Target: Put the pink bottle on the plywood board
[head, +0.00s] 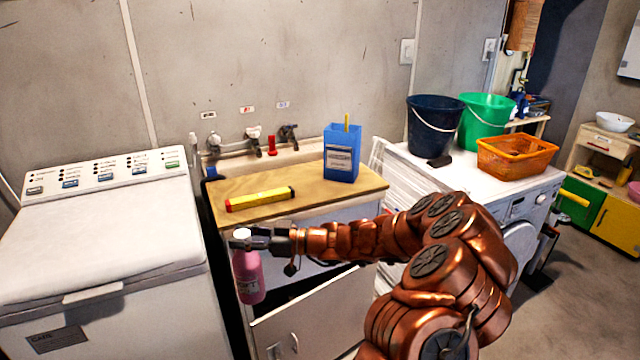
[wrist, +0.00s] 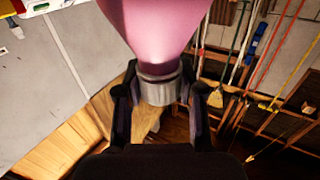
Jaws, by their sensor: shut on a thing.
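The pink bottle (head: 249,278) hangs upright below my gripper (head: 250,240), in front of the sink cabinet and just short of the board's front left edge. My gripper is shut on the bottle's neck, just under its white cap. In the wrist view the pink bottle (wrist: 160,30) shows with its neck between the two fingers of my gripper (wrist: 160,95). The plywood board (head: 310,190) lies flat across the sink.
A white top-loading washer (head: 100,240) stands to the left. A white front-loading machine (head: 465,180) at right carries a dark blue bucket (head: 433,128), a green bucket (head: 485,120) and an orange basket (head: 518,158). Taps (head: 253,136) line the wall behind the board. The board's middle is clear.

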